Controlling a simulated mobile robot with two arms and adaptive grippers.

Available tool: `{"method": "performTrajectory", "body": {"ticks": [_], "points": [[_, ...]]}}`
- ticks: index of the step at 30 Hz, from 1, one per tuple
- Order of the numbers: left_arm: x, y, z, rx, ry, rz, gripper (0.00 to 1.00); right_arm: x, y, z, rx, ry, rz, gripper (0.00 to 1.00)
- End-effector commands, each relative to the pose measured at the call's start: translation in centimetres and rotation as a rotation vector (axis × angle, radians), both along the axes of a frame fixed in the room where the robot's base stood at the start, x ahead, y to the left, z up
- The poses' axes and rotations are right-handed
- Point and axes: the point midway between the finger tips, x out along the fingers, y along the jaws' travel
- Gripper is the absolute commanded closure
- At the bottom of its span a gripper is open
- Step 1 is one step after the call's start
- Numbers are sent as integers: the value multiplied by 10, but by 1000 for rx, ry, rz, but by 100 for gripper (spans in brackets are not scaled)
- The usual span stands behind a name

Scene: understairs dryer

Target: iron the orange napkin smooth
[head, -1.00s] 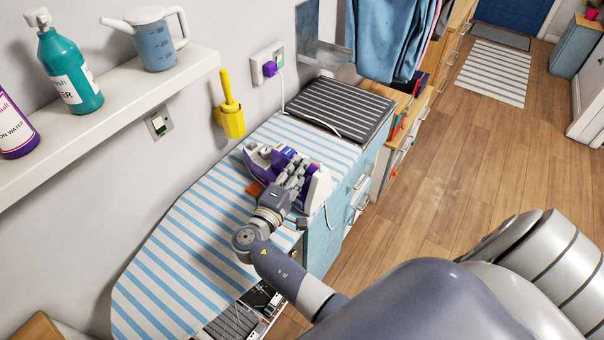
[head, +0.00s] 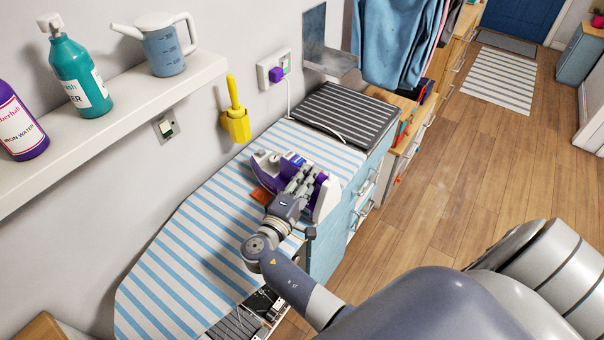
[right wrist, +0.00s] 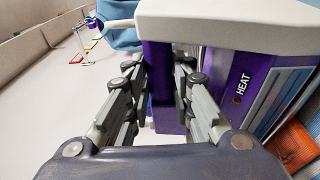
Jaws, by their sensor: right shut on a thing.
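The purple and white iron (head: 326,196) is over the striped ironing board (head: 185,255), toward its far end. My right gripper (head: 298,178) is shut on the iron's purple handle, which shows between the fingers in the right wrist view (right wrist: 160,85). A small part of the orange napkin (head: 260,195) shows on the board just left of the gripper. An orange patch of it also shows at the lower right of the right wrist view (right wrist: 296,143). The rest of the napkin is hidden by the iron and gripper. I cannot tell if the iron touches it. My left gripper is out of view.
A dark ribbed mat (head: 345,112) lies beyond the board. A yellow holder (head: 236,124) and a socket with a purple plug (head: 276,74) are on the wall. A shelf (head: 110,125) with bottles and a jug overhangs the left. The board's near part is clear.

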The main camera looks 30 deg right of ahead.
Motion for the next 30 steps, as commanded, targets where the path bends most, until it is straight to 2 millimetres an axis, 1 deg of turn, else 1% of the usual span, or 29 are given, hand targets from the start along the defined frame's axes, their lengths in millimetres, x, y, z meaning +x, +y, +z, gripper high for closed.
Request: {"method": "performTrajectory", "body": {"ticks": [8,11,23,26,30], "points": [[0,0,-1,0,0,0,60,0,2,1,-1,-4,0,100],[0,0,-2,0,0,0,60,-1,8,1,-1,-4,1,100],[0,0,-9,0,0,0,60,-12,44,2,-1,-5,3,100],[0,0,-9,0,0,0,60,-14,48,3,-1,-5,2,100],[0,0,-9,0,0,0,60,-14,48,4,-2,-6,1,100]]}}
